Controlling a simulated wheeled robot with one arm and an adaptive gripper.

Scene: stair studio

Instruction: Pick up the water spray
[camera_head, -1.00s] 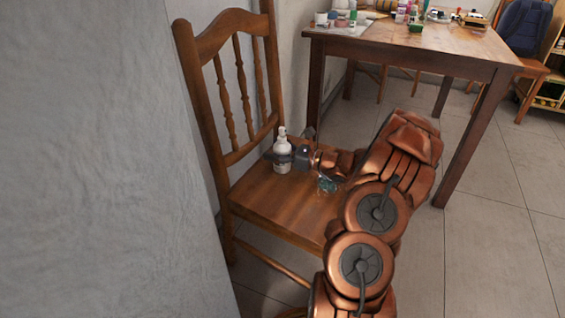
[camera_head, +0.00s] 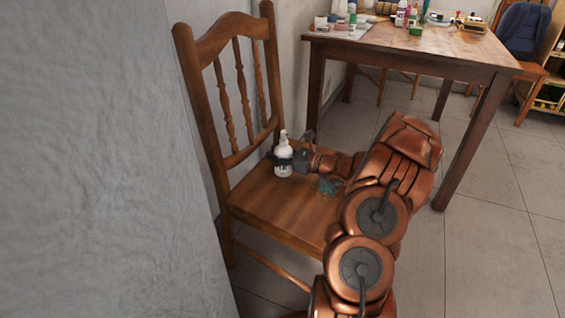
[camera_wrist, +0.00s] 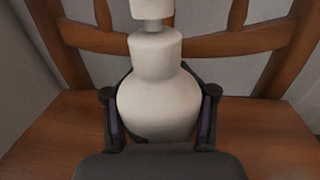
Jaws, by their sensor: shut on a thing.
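The water spray (camera_head: 283,157) is a white bottle with a narrow neck and a white top. It stands upright on the seat of a wooden chair (camera_head: 268,200), near the backrest. My gripper (camera_head: 284,160) reaches it from the right and is shut on its body. In the wrist view, the white bottle (camera_wrist: 157,95) fills the middle, with one dark finger of my gripper (camera_wrist: 158,122) against each side. The bottle's lower part is hidden behind the gripper's palm. I cannot tell whether its base touches the seat.
A small teal glass-like thing (camera_head: 328,186) lies on the seat just under my arm. The chair's backrest (camera_head: 235,85) stands close behind the bottle. A grey wall (camera_head: 90,160) is at the left. A wooden table (camera_head: 430,50) with paints and jars stands behind.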

